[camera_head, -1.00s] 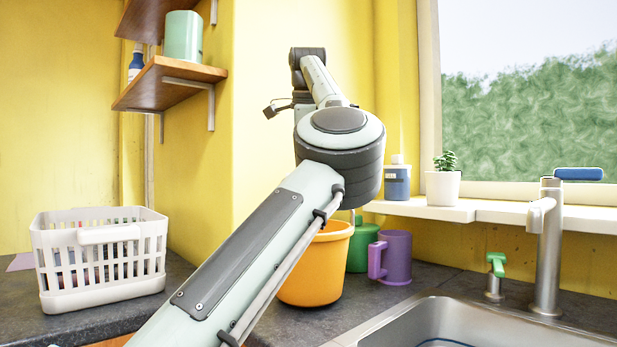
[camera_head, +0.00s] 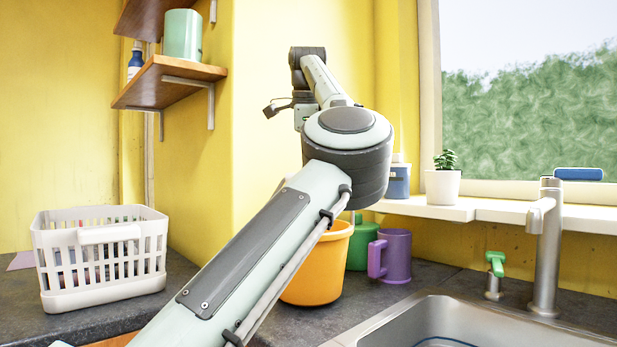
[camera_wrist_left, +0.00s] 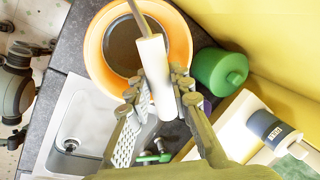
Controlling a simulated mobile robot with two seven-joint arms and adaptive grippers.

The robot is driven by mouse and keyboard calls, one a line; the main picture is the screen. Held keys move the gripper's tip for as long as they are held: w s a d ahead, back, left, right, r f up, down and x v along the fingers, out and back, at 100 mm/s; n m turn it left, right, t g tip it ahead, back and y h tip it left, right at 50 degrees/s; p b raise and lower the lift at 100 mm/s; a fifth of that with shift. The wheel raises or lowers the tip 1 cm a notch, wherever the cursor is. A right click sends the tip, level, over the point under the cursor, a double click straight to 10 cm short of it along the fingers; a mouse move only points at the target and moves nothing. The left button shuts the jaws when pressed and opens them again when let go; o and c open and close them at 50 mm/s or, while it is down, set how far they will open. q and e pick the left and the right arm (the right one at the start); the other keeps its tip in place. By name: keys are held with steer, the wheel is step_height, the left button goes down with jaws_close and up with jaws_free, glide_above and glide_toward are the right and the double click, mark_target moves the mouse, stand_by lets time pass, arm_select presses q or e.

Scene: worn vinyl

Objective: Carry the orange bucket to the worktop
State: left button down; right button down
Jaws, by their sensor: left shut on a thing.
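The orange bucket (camera_head: 318,270) is at the dark grey worktop (camera_head: 425,290), partly behind my left arm in the head view. I cannot tell whether its base touches the surface. In the left wrist view the bucket (camera_wrist_left: 95,50) is seen from above, with a dark round area inside and a handle with a white grip (camera_wrist_left: 152,62) crossing its rim. My left gripper (camera_wrist_left: 160,90) is shut on this white grip. In the head view the gripper is hidden behind my arm. My right gripper is not in view.
A green canister (camera_head: 361,243) and a purple mug (camera_head: 397,258) stand close right of the bucket. The sink (camera_head: 440,315) and tap (camera_head: 546,245) are further right. A white basket (camera_head: 100,262) is at left; bare worktop lies between it and my arm.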

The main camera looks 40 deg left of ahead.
arm_select(q)
steer(key=shift+f+b, duration=0.35)
steer(key=shift+f, duration=0.2)
stand_by(1.0)
steer(key=c, duration=1.3)
jaws_free()
steer(key=shift+d, duration=0.1)
steer(key=shift+f, duration=0.2)
steer(key=shift+r, duration=0.25)
